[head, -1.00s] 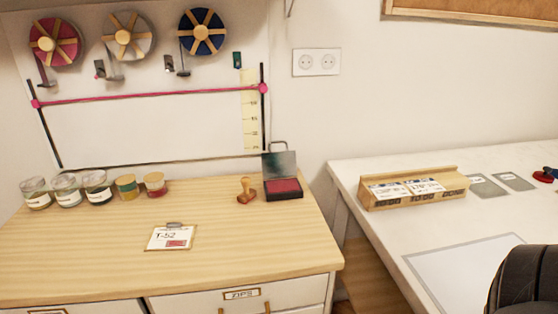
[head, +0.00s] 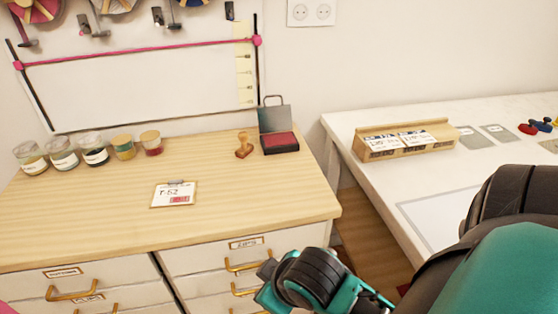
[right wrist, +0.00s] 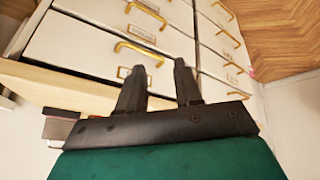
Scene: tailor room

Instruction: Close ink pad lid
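The ink pad (head: 280,144) sits at the back right of the wooden cabinet top, a dark box with a red pad. Its grey lid (head: 274,119) with a wire handle stands raised at the back, so the pad is exposed. Part of a dark and red box, apparently the ink pad, shows at the left in the right wrist view (right wrist: 60,128). My right gripper (right wrist: 158,66) is open and empty, its two black fingers apart in front of the drawer fronts, away from the ink pad. My left gripper is not in view.
A wooden stamp (head: 244,146) stands just left of the ink pad. A T-52 card (head: 174,194) lies mid-top, and several jars (head: 93,152) line the back left. Drawers with brass handles (head: 247,264) face me. A white table (head: 350,137) stands at right.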

